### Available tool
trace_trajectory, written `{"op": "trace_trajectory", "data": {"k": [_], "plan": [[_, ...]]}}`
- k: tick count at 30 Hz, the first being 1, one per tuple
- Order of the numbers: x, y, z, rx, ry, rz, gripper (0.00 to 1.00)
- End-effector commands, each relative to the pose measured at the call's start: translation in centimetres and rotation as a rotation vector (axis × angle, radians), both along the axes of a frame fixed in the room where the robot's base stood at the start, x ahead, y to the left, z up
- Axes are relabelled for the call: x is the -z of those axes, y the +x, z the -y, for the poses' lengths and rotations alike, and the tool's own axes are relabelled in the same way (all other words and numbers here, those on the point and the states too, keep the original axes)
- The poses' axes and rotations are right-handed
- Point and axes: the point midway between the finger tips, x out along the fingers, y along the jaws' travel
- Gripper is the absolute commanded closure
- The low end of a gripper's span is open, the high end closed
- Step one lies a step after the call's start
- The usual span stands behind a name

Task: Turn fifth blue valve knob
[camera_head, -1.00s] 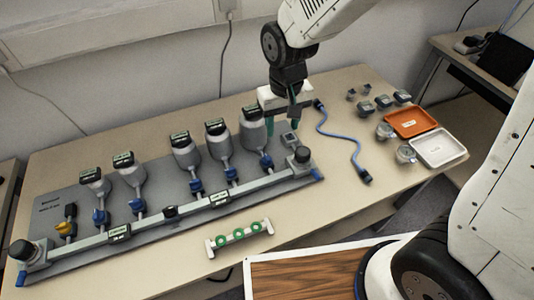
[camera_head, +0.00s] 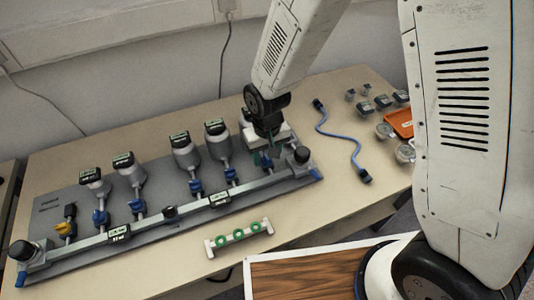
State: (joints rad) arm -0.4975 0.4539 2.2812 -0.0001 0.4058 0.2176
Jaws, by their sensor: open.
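A pipe manifold lies along a grey board (camera_head: 60,222) on the table. Several blue valve knobs stand in a row on its branches: the first (camera_head: 100,217), second (camera_head: 138,206), third (camera_head: 195,186) and fourth (camera_head: 231,175) show clearly. The fifth blue knob (camera_head: 267,164), at the right end, is partly hidden by my gripper. My gripper (camera_head: 267,157) is open, pointing down at this fifth knob, with its fingers close around or just above it. I cannot tell whether they touch it. The grey bottle-shaped device above the fifth branch is mostly covered by my arm.
A white rack with green rings (camera_head: 238,236) lies in front. A blue cable (camera_head: 340,138) lies to the right. Gauges (camera_head: 384,130) and an orange tray (camera_head: 400,121) are at the right, partly behind my arm.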

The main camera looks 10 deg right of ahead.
Motion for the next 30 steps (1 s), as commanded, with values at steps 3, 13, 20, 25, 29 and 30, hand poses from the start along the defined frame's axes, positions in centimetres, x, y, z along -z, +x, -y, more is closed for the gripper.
{"op": "trace_trajectory", "data": {"k": [3, 13, 20, 25, 29, 30], "plan": [[-0.01, 0.00, 0.00, 0.000, 0.000, 0.000, 0.52], [-0.02, -0.01, 0.01, 0.000, 0.000, -0.001, 0.95], [-0.04, 0.00, 0.02, -0.032, 0.000, -0.001, 0.95], [-0.04, 0.00, 0.05, -0.112, 0.000, -0.001, 0.95], [-0.04, 0.02, 0.09, -0.209, 0.000, -0.001, 0.95], [-0.04, 0.03, 0.10, -0.243, 0.000, -0.001, 0.95]]}}
